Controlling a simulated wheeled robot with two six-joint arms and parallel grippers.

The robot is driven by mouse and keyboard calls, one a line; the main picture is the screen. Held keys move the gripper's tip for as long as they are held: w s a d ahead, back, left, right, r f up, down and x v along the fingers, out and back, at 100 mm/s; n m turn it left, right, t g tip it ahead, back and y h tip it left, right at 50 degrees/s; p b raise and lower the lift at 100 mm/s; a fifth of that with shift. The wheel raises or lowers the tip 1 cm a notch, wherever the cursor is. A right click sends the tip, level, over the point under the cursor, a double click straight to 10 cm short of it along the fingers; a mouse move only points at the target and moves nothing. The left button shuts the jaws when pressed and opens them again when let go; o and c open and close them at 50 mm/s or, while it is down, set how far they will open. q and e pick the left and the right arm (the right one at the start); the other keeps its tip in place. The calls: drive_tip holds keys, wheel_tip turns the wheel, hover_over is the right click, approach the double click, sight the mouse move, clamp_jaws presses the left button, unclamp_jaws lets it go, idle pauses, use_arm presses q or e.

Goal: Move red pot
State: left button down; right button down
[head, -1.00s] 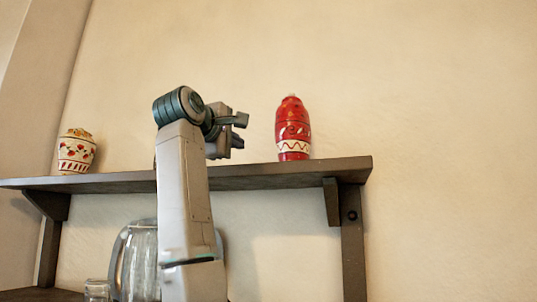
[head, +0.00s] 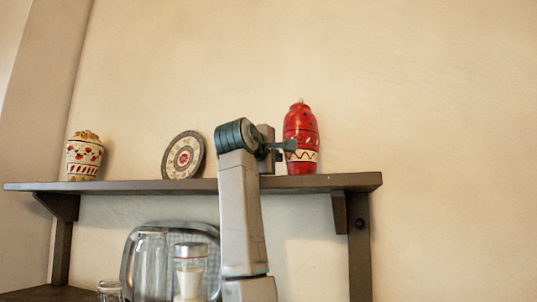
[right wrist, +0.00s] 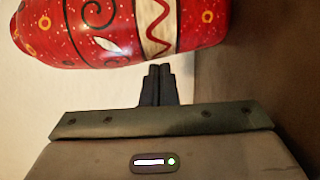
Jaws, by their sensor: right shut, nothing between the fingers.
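The red pot (head: 301,135), tall with a cream zigzag band, stands upright at the right end of the upper shelf (head: 120,187). My right gripper (head: 291,146) is at the pot's left side in the head view, its tips overlapping the pot's left edge. In the right wrist view the red pot (right wrist: 110,28) fills the top, lying sideways in the picture. There the right gripper's fingers (right wrist: 159,72) are together, with nothing between them, and end close to the pot's side. I cannot tell whether they touch it. My left gripper is not in view.
A patterned plate (head: 183,156) leans on the shelf left of my right arm. A cream pot with red decoration (head: 84,156) stands at the far left. The wall above is clear.

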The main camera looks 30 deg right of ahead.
drive_tip(key=shift+w+d+f, duration=0.2)
drive_tip(key=shift+d, duration=0.1)
drive_tip(key=shift+s+d+b, duration=0.55)
drive_tip(key=shift+s, duration=0.15)
drive_tip(key=shift+s+d, duration=0.2)
drive_tip(key=shift+s, duration=0.05)
drive_tip(key=shift+d, duration=0.15)
